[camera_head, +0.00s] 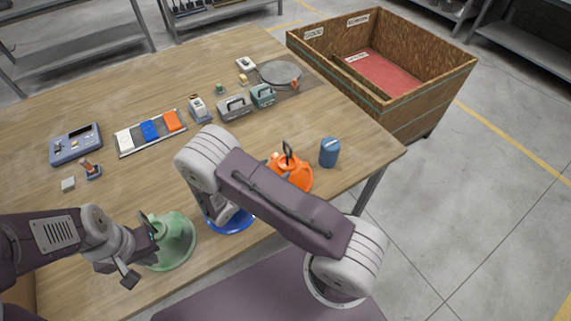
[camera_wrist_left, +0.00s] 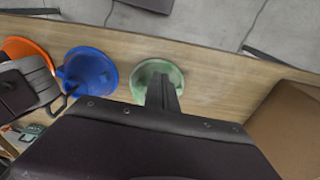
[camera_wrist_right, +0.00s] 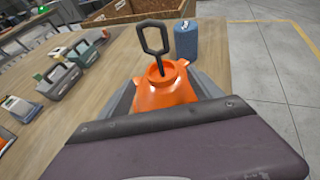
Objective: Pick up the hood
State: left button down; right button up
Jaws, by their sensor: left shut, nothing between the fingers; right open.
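A green hood (camera_head: 176,243) stands on the table near the front edge, and it also shows in the left wrist view (camera_wrist_left: 155,72). My left gripper (camera_wrist_left: 162,92) is shut and empty, with its fingers overlapping the green hood; I cannot tell if they touch it. A blue hood (camera_head: 232,222) stands to its right, partly hidden by my right arm. An orange hood (camera_head: 298,174) with a black loop handle is further right; it is central in the right wrist view (camera_wrist_right: 165,92). My right gripper (camera_wrist_right: 170,100) is open, its parts showing on both sides of the orange hood.
A blue canister (camera_head: 329,152) stands near the table's right corner. Several small boxes and devices line the back of the wooden table (camera_head: 140,95). A large wooden crate (camera_head: 410,115) stands on the floor behind right.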

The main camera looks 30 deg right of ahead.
aim_at(288, 160)
jog(key=x, duration=0.4)
jog(key=shift+d+p, duration=0.1)
jog(key=shift+p, duration=0.2)
jog(key=shift+w+d+r, duration=0.1)
jog(key=shift+w+d+p, duration=0.2)
jog(key=shift+d+p, duration=0.15)
jog(key=shift+d, duration=0.2)
jog(key=shift+w+d+p, duration=0.2)
jog(key=shift+d+p, duration=0.15)
jog(key=shift+d, duration=0.2)
jog(key=shift+f+x, duration=0.25)
jog(key=shift+x, duration=1)
jog(key=shift+w+f, duration=0.1)
jog(key=shift+a, duration=0.15)
jog(key=shift+c, duration=1.2)
jog(key=shift+a, duration=0.1)
jog(key=c, duration=0.5)
grip_shut()
jog(key=shift+s, duration=0.3)
